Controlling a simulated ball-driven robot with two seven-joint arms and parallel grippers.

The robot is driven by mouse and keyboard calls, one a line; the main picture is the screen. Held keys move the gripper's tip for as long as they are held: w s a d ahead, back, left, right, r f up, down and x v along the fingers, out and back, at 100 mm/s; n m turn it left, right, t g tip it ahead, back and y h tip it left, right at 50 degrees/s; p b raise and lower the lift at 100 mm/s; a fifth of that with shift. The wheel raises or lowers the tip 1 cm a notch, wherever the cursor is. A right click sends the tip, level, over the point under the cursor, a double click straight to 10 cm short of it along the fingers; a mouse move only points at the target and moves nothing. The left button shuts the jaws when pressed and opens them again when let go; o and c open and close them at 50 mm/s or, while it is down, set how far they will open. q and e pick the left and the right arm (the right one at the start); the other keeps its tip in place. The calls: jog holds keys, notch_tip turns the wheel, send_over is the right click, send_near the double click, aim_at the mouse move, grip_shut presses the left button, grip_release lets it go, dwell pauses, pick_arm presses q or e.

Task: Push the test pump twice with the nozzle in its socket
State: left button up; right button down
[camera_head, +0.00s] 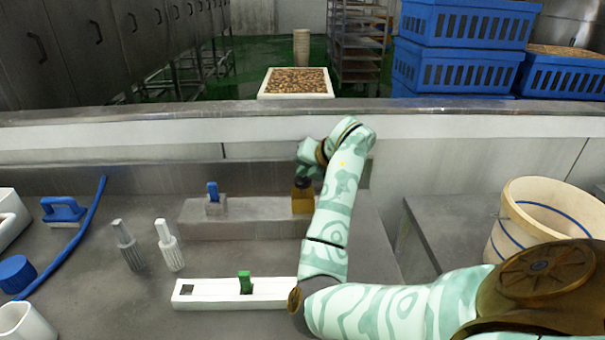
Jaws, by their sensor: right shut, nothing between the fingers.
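The yellow block with a dark knob on top, which looks like the test pump (303,204), stands at the right end of the raised steel ledge. My right gripper (304,182) is shut with nothing held, right above or on the dark knob; I cannot tell whether they touch. My arm hides part of the block's right side. I cannot tell which socket belongs to a nozzle. My left gripper is not in view.
A small blue upright piece (212,193) sits on the steel ledge (245,226). A white strip (215,293) with a green piece (245,283) lies in front. A blue brush (63,211) and blue hose (85,225) lie left. A cream bucket (520,215) stands right.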

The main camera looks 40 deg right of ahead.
aim_at(305, 180)
jog(key=shift+f+b, duration=0.35)
jog(key=shift+f, duration=0.25)
jog(key=shift+r, duration=0.1)
dwell(0.4)
jog(key=shift+r+p, duration=1.25)
jog(key=shift+r, duration=0.55)
jog(key=shift+r+p, duration=1.75)
jog(key=shift+r, duration=0.8)
